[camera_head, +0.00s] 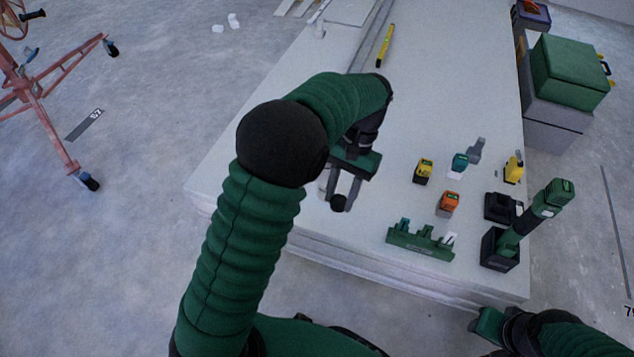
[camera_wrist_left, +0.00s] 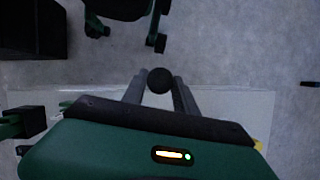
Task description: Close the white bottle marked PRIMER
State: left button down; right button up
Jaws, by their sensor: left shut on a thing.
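My left gripper (camera_head: 343,196) is over the near left part of the panel stack, its fingers shut on a small round black cap (camera_head: 338,203). The cap also shows between the fingertips in the left wrist view (camera_wrist_left: 159,80). A pale shape (camera_head: 323,182) shows just left of the fingers in the head view. It may be the white bottle, but it is mostly hidden and no PRIMER marking can be read. Whether the cap touches a bottle cannot be told. My right gripper (camera_head: 488,326) is at the bottom right, its fingers not clearly visible.
The pale panel stack (camera_head: 270,130) has free room left of my arm. On its right are a green rack (camera_head: 420,243), an orange-topped item (camera_head: 447,204), a yellow-black item (camera_head: 423,171) and an upright green tool (camera_head: 538,212). A yellow level (camera_head: 385,45) lies farther back.

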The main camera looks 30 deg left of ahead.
aim_at(327, 178)
jog(key=u, duration=1)
jog(key=i+l, duration=0.05)
jog(key=l, duration=0.05)
